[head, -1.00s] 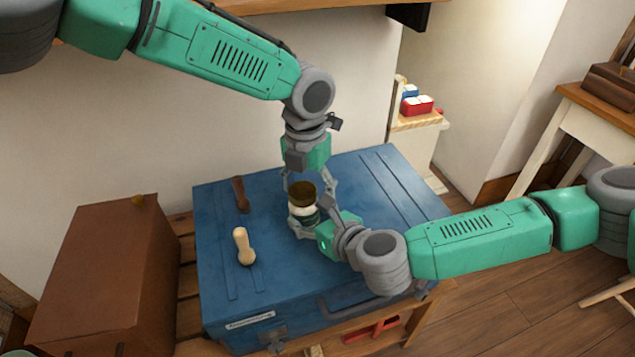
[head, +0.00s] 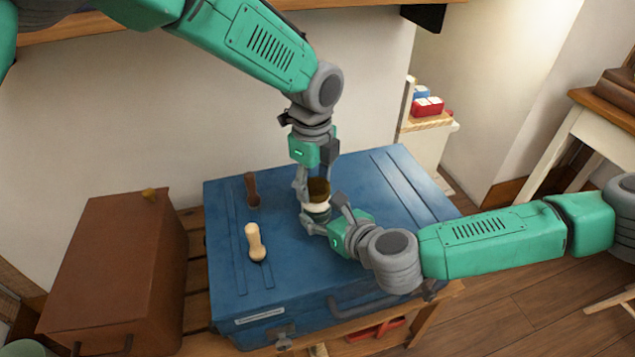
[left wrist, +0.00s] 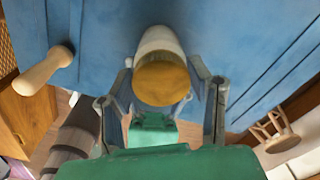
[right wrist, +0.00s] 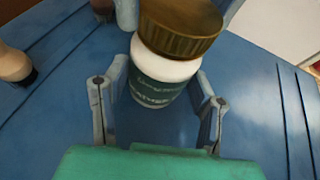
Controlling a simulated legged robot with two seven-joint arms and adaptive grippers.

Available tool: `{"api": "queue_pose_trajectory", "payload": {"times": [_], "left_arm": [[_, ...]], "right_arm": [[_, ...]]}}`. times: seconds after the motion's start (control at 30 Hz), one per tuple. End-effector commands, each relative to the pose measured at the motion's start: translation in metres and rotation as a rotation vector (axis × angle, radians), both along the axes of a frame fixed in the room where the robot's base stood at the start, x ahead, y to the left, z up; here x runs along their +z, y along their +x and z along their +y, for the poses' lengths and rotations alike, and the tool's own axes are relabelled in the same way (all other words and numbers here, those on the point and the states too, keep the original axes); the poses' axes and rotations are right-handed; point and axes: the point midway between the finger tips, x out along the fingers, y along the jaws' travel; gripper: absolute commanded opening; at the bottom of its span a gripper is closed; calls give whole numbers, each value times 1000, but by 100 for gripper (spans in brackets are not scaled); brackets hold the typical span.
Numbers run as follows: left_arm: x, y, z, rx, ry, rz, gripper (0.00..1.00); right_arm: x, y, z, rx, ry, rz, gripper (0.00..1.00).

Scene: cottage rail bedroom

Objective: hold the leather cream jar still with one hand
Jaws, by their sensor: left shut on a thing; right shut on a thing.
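The leather cream jar is a small white jar with a dark green label and a brown lid (head: 318,188). It stands upright on the blue trunk (head: 290,285). My left gripper (head: 317,183) comes down from above and is shut on the lid; the left wrist view shows the lid (left wrist: 161,82) between its fingers. My right gripper (head: 326,220) reaches in low from the right and is shut on the jar body. In the right wrist view the label and white body (right wrist: 160,80) sit between its fingers. The label text is too blurred to read.
A pale wooden-handled tool (head: 255,243) and a dark brown one (head: 252,190) lie on the trunk left of the jar. A brown case (head: 115,265) stands at the left. The trunk's right side is clear. A shelf with red and blue boxes (head: 427,106) is behind.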

Motion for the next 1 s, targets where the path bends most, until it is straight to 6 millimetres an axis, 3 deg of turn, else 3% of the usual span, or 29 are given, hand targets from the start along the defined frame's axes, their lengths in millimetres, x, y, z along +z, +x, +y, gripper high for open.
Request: {"api": "queue_pose_trajectory", "payload": {"times": [0.03,0.2,0.33,0.5,0.77,0.8,0.83,1.0], "left_arm": [[0,4,0,127,-3,-16,11],[1,4,7,576,-3,-16,11],[1,2,11,823,-6,-13,11],[1,0,13,955,-10,-6,11],[1,-2,11,958,-8,-1,11],[1,-2,10,958,-7,0,56],[0,-3,10,958,-6,0,67],[1,-2,11,958,-4,-3,67]], "right_arm": [[3,-9,10,31,12,3,0],[3,-9,9,30,13,3,0],[2,-9,9,30,12,4,0],[2,-9,11,28,8,5,0],[2,-8,9,25,8,5,0],[1,-7,8,24,9,5,0],[1,-7,8,23,8,5,0],[2,-6,5,18,8,3,0]]}}
